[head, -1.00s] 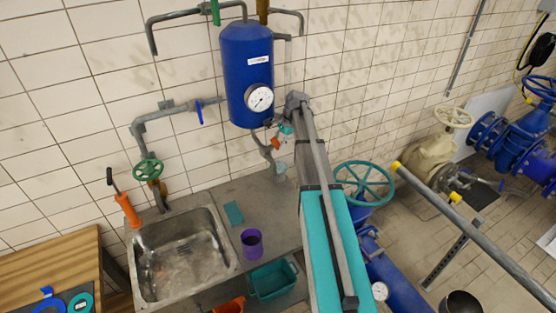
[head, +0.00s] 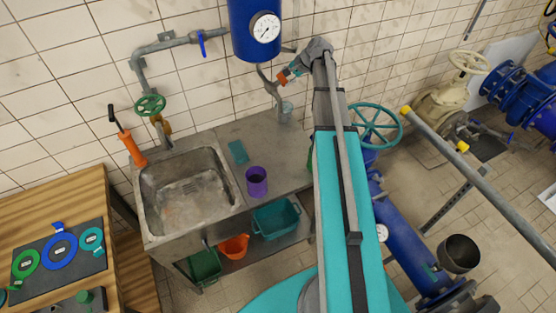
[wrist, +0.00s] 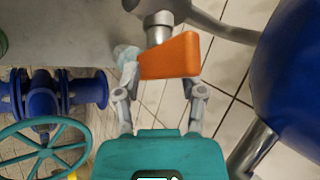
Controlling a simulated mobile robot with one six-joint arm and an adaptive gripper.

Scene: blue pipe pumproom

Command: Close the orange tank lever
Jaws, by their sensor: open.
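The orange tank lever (wrist: 170,57) sits on a grey pipe fitting in the wrist view. In the head view the lever (head: 283,77) is below the blue tank (head: 242,32), on the pipe under it. My gripper (wrist: 159,80) is open. Its left finger is beside the lever's left end, and its right finger is just below the lever's right end. I cannot tell whether either finger touches it. In the head view my gripper (head: 293,70) is small and right beside the lever. The tank (wrist: 292,75) fills the right side of the wrist view.
A steel sink (head: 185,190) and counter with a purple cup (head: 257,181) stand below the tank. A teal handwheel (head: 375,126) is close right of my arm. A tiled wall is behind the tank. A wooden table (head: 60,210) is at the left.

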